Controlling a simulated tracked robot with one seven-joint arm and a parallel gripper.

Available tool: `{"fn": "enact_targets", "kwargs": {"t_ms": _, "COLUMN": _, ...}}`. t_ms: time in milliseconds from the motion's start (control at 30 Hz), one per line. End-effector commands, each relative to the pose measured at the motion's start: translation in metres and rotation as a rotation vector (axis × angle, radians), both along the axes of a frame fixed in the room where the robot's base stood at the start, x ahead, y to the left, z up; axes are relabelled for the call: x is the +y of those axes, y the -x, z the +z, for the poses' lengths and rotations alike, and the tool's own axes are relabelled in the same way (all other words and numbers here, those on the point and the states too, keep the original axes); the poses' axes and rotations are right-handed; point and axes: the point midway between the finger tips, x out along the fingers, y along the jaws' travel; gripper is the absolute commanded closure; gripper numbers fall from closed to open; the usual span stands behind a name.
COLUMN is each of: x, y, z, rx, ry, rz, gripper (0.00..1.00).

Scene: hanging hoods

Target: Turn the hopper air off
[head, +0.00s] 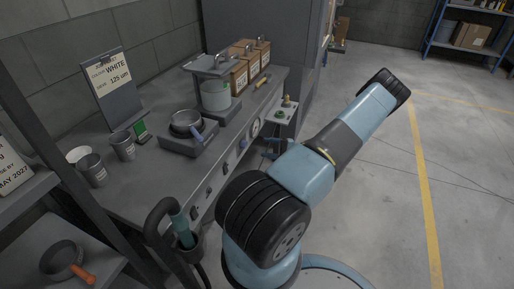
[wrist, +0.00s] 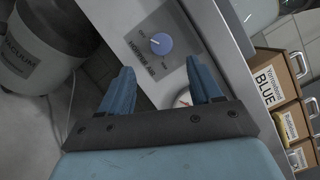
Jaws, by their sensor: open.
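The hopper air knob (wrist: 162,44) is a round blue dial with a white mark on a grey panel (wrist: 180,22). The wording "HOPPER AIR" stands beside it.
A gauge (wrist: 183,97) sits by the right finger; a gauge also shows on the bench front (head: 255,127). Cardboard boxes (wrist: 282,90) stand to the right, and a vacuum drum (wrist: 35,45) to the left. The bench (head: 135,180) carries cups and a sieve. Open floor (head: 385,200) lies right.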

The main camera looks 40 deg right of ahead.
Motion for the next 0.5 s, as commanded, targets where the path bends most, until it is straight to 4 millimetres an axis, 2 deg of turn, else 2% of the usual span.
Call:
{"fn": "enact_targets", "kwargs": {"t_ms": 200, "x": -0.025, "y": 0.027, "z": -0.004, "rx": 0.001, "ry": 0.001, "rz": -0.001, "gripper": 0.36}}
{"fn": "enact_targets", "kwargs": {"t_ms": 500, "x": -0.037, "y": 0.042, "z": -0.006, "rx": 0.0, "ry": 0.0, "rz": 0.0, "gripper": 0.36}}
